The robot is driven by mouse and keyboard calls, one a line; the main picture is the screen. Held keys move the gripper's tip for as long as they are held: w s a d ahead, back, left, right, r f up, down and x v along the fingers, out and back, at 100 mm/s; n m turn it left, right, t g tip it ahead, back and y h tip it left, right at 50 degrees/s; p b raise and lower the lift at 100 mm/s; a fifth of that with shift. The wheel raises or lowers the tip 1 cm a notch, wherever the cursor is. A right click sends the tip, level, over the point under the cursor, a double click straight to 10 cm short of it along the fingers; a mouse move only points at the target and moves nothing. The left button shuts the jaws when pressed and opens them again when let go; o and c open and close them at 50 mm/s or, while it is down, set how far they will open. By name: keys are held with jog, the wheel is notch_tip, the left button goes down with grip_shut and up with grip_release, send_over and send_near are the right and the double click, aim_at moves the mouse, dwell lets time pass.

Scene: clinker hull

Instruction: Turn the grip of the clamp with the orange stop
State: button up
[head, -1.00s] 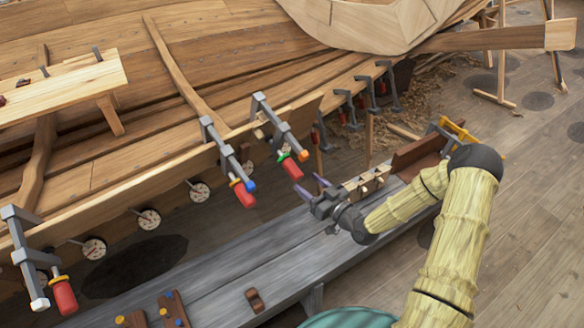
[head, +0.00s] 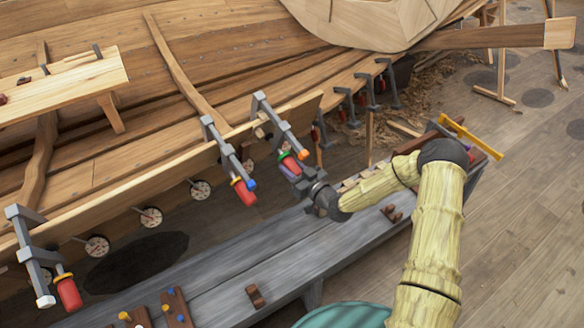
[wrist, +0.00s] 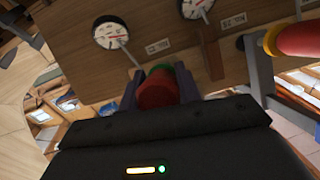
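The clamp with the orange stop (head: 304,154) hangs on the hull's plank edge; its grey frame (head: 262,108) stands up from the plank. Its red grip has a green collar and is partly hidden by my gripper in the head view. My gripper (head: 287,166) is at this grip, with purple-grey fingers on either side of it. In the wrist view the red grip (wrist: 157,92) with its green collar lies between the fingertips (wrist: 160,88). No clear gap shows there, but I cannot tell whether the fingers press on it.
A clamp with a blue stop (head: 251,184) and yellow collar is close to the left; its red grip (wrist: 300,38) shows at right in the wrist view. Another clamp (head: 38,262) is far left. Dials (head: 201,190) line the hull below. A grey bench (head: 215,270) runs under my arm.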

jog(key=c, duration=0.3)
jog(key=shift+c, duration=0.2)
jog(key=shift+f+m+b, duration=0.1)
jog(key=shift+m+b, duration=0.2)
jog(key=shift+b, duration=0.4)
jog(key=m+g+y+b, duration=0.1)
jog(key=b, duration=0.1)
jog(key=shift+f+m+b, duration=0.1)
jog(key=shift+m+b, duration=0.2)
jog(key=shift+b, duration=0.1)
jog(key=shift+m+g+y+b, duration=0.5)
jog(key=shift+m+y+b, duration=0.25)
jog(key=shift+b, duration=0.25)
jog(key=shift+s+r+m+g+y+b, duration=0.1)
jog(key=shift+r+m+g+y+b, duration=0.25)
jog(key=shift+m+y+b, duration=0.4)
jog(key=o, duration=1)
